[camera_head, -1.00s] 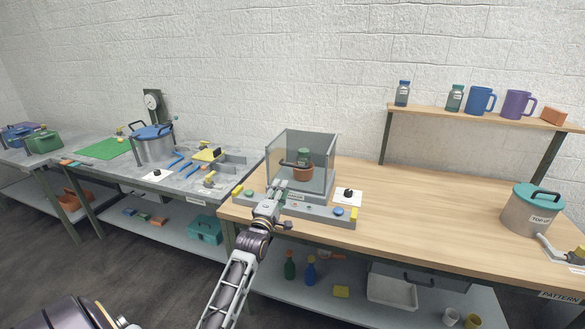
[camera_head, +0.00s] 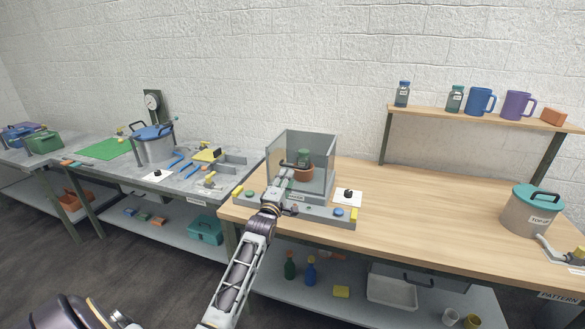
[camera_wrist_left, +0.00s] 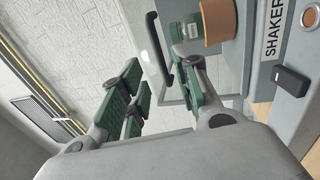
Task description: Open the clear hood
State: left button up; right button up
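The clear hood (camera_head: 318,150) is a see-through box standing down on the grey shaker base (camera_head: 318,214). A terracotta pot (camera_head: 303,174) with a green-capped bottle (camera_head: 303,157) shows inside it. The hood's black bar handle (camera_wrist_left: 158,45) is on its front, seen in the wrist view. My left gripper (camera_head: 287,172) is in front of the hood at the handle. In the wrist view my left gripper (camera_wrist_left: 157,55) has its green-padded fingers apart, with the handle between the tips. I cannot tell whether a finger touches it. My right gripper is out of view.
A white card with a black knob (camera_head: 348,196) lies right of the base. A steel pot (camera_head: 531,209) stands far right on the wooden bench (camera_head: 430,215). A shelf (camera_head: 480,117) with mugs and bottles is at the back. The bench's middle is clear.

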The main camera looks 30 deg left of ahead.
aim_at(293, 167)
pick_arm(q)
jog(key=shift+p+x, duration=0.3)
jog(key=shift+x, duration=3.55)
grip_shut()
